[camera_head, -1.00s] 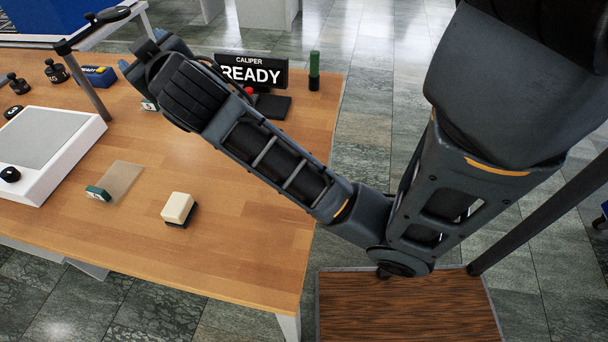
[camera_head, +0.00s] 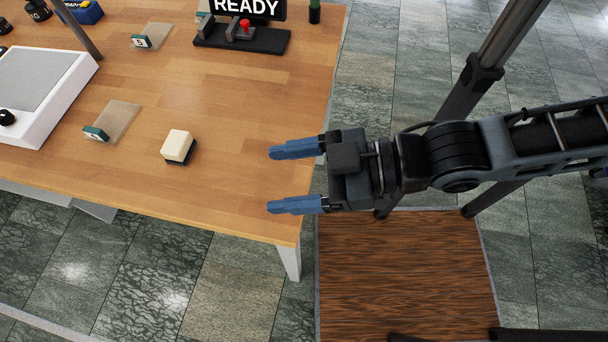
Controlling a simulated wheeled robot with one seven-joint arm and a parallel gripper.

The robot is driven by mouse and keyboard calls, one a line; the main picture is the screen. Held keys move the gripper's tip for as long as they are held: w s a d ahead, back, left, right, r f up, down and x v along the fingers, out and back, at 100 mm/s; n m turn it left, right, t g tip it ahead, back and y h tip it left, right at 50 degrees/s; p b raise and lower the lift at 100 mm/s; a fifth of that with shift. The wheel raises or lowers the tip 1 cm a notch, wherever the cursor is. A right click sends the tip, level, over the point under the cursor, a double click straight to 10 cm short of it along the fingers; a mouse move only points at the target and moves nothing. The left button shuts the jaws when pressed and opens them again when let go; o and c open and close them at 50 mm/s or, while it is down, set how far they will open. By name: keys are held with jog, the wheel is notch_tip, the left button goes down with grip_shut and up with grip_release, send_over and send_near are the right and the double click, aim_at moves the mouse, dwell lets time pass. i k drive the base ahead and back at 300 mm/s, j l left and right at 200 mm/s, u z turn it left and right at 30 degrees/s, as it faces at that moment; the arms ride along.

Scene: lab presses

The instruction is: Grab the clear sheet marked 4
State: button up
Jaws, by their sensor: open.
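A clear sheet (camera_head: 125,119) lies flat on the wooden table, left of my gripper. It has a small green tag (camera_head: 96,133) at its near left end; the number is too small to read surely, perhaps 4. A second clear sheet (camera_head: 157,34) lies farther back with a similar tag (camera_head: 141,41) that looks like 5. Part of another tag shows near the sign. My gripper (camera_head: 269,180) is at the table's right edge, its two blue fingers wide apart, pointing left. Nothing is between them.
A cream and black block (camera_head: 178,147) stands between the near sheet and my gripper. A white device with a grey plate (camera_head: 43,80) is at the left. The READY caliper stand (camera_head: 245,39) is at the back. The middle of the table (camera_head: 235,110) is clear.

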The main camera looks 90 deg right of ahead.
aim_at(115, 120)
jog(key=j+z, duration=0.1)
jog(key=j, duration=0.5)
jog(key=k+j+z, duration=0.1)
jog(key=j, duration=0.55)
jog(key=i+j, duration=0.1)
jog(key=j, duration=0.2)
jog(key=i+j+z, duration=0.2)
jog(key=j, duration=0.35)
jog(key=i, duration=0.05)
